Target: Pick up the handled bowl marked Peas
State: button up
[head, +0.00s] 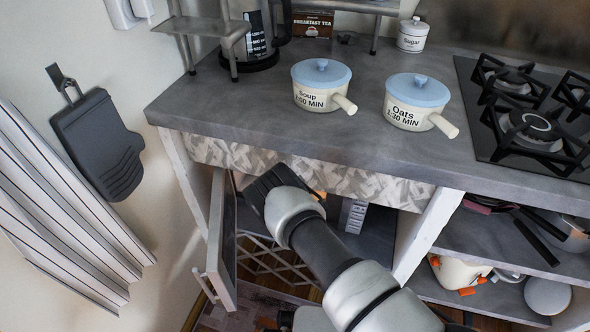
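No bowl with the word Peas shows in the head view. Two cream handled bowls with blue lids stand on the counter, one marked Soup (318,88) and one marked Oats (413,104). My gripper (266,187) is below the counter's front edge, at the opening of a microwave-like appliance with a keypad (353,216). Its door (222,240) stands open to the left. The black hand faces away from me and its fingertips are hidden, so I cannot tell whether it is open or holds anything. My arm hides much of the appliance's inside.
The grey counter (250,118) has a gas hob (530,120) at right, a sugar jar (413,36) and a kettle (262,35) at the back. An open shelf (500,245) with pans is at lower right. An oven mitt (98,145) hangs at left.

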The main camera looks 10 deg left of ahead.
jog(key=shift+w, duration=0.4)
jog(key=shift+c, duration=0.4)
grip_shut()
jog(key=shift+r, duration=0.15)
